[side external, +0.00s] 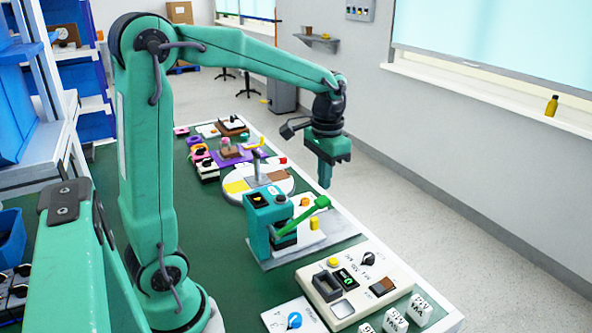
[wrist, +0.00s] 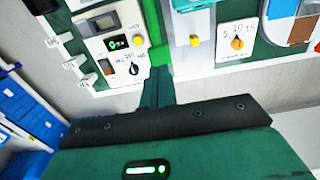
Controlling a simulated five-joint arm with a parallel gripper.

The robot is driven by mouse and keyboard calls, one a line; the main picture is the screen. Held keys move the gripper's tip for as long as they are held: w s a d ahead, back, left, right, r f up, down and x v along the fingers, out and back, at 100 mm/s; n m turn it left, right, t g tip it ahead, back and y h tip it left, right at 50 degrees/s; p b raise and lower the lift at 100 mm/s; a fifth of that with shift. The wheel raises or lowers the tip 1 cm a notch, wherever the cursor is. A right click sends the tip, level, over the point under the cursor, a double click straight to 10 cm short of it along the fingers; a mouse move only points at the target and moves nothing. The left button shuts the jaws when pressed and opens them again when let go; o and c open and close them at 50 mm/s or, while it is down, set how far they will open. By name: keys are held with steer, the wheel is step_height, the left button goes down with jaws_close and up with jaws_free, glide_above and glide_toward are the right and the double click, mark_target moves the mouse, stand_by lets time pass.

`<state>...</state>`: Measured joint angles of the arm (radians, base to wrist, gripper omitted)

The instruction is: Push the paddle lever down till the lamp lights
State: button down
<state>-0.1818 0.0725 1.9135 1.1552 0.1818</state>
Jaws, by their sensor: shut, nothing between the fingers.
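The paddle lever (side external: 308,213) is a bright green bar with a wider end. It slants up and to the right from a teal switch box (side external: 259,225) in the side view. Its green end also shows in the wrist view (wrist: 160,55). My gripper (side external: 325,184) is shut and empty, pointing down above the lever's end, with a gap visible in the side view. In the wrist view the closed fingers (wrist: 157,92) appear just below the lever's end.
A white control panel (side external: 372,268) with a display, yellow button and black dial stands nearer the camera. A yellow cylinder (side external: 314,223) stands beside the lever. A round white table (side external: 285,187) and several small parts lie beyond. White blocks (side external: 420,305) line the near edge.

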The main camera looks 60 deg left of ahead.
steer(key=shift+r, duration=1.1)
steer(key=shift+s+d+r, duration=0.25)
steer(key=shift+s+r, duration=0.05)
steer(key=shift+s, duration=0.1)
steer(key=s+d+t, duration=0.2)
steer(key=s+d, duration=0.1)
steer(key=s, duration=0.4)
steer(key=s+d+t, duration=0.3)
steer(key=s, duration=0.3)
steer(key=shift+s+d+r+t, duration=0.15)
steer(key=shift+s+r+t, duration=0.15)
steer(key=shift+s, duration=0.1)
